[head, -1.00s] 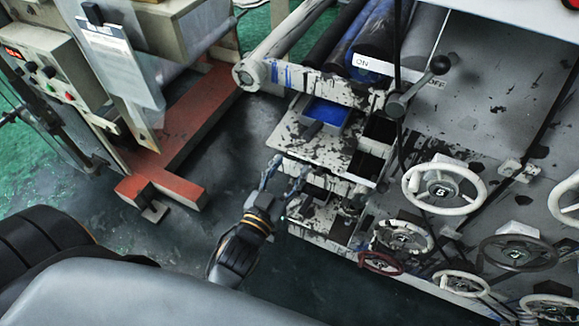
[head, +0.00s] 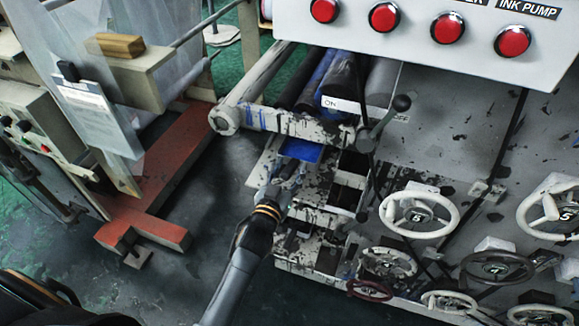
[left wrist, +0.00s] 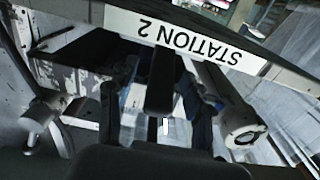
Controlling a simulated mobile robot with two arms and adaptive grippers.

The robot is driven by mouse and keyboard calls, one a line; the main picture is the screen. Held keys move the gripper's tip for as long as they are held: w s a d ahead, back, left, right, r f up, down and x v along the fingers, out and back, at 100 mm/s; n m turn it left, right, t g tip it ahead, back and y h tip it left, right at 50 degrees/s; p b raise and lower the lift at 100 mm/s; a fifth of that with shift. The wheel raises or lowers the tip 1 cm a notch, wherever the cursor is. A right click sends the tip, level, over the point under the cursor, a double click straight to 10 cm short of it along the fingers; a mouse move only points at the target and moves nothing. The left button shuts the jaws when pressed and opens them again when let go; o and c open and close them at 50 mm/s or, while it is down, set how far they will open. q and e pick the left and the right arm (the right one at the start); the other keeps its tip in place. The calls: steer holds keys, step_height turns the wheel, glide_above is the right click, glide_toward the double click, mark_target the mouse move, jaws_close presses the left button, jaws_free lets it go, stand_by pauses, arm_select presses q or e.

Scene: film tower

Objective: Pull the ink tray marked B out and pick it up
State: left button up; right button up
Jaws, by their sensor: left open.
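The ink tray (head: 301,150) holds bright blue ink and sits in the press frame under the rollers; no letter B is readable on it. Its dark handle points toward me and is partly hidden by my left gripper (head: 287,172). My left gripper is open at the front of the tray. In the left wrist view, a dark bar that looks like the handle (left wrist: 160,85) lies between the two fingers of my left gripper (left wrist: 156,118), with a gap on each side. My right gripper is not in view.
Rollers (head: 318,75) and a lever (head: 385,122) are above and right of the tray. Several handwheels (head: 420,216) fill the right side. A red button panel (head: 430,40) hangs above. A red floor beam (head: 150,205) stands left; the dark floor between is free.

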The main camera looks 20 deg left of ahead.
arm_select(q)
steer(key=shift+w, duration=0.1)
jaws_close()
stand_by(0.4)
